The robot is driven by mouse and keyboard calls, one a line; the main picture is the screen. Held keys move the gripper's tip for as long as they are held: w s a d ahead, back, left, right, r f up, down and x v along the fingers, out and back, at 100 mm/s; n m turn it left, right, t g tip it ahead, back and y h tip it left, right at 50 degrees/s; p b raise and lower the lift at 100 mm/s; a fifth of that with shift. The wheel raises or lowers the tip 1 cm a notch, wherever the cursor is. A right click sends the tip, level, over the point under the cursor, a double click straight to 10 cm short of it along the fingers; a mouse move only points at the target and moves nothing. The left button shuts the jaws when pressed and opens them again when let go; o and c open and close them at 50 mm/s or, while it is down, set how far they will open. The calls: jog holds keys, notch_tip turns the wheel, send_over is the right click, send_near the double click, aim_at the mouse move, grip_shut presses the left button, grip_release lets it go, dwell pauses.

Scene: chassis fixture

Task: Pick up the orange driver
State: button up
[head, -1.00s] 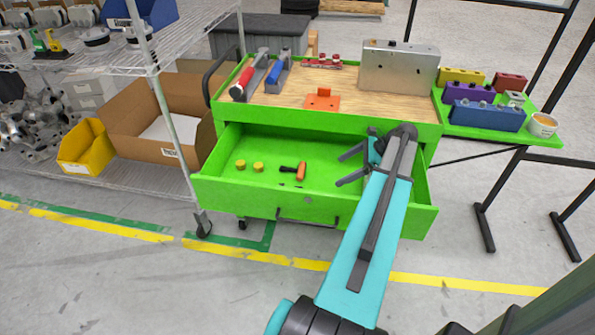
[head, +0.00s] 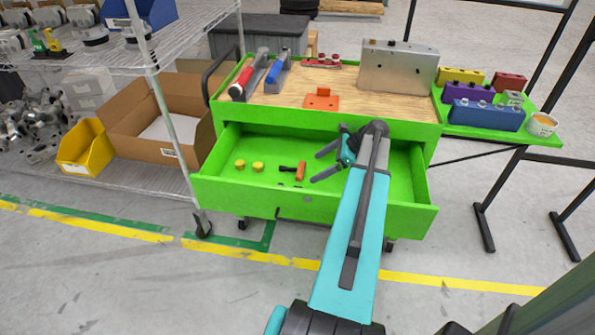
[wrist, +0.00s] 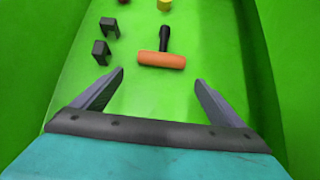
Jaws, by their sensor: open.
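The orange driver (head: 300,171) lies in the open green drawer, with an orange handle and a short black shaft pointing left in the head view. In the wrist view the driver (wrist: 162,59) lies just ahead of the jaws, its orange handle crosswise and its black shaft pointing away. My gripper (head: 320,165) is open and empty, just right of the driver in the head view. In the wrist view its two fingers (wrist: 152,88) are spread apart with bare drawer floor between them. The driver is not between the fingertips.
The drawer walls rise on both sides. The wooden cart top (head: 340,84) overhangs the drawer's back.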

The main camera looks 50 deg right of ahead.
aim_at(303, 168)
dwell(0.3)
jog(key=shift+w+a, duration=0.35)
jog(key=shift+w, duration=0.2)
jog(key=shift+w+a+f, duration=0.5)
jog(key=shift+w+f, duration=0.05)
jog(key=shift+w, duration=0.3)
jog(key=shift+w+a+f, duration=0.5)
jog(key=shift+w+f, duration=0.05)
jog(key=shift+w, duration=0.25)
jog(key=c, duration=1.2)
jog(key=shift+r, duration=0.15)
notch_tip(303, 168, up, 28)
jog(key=shift+f+p, duration=0.1)
jog(key=shift+p, duration=1)
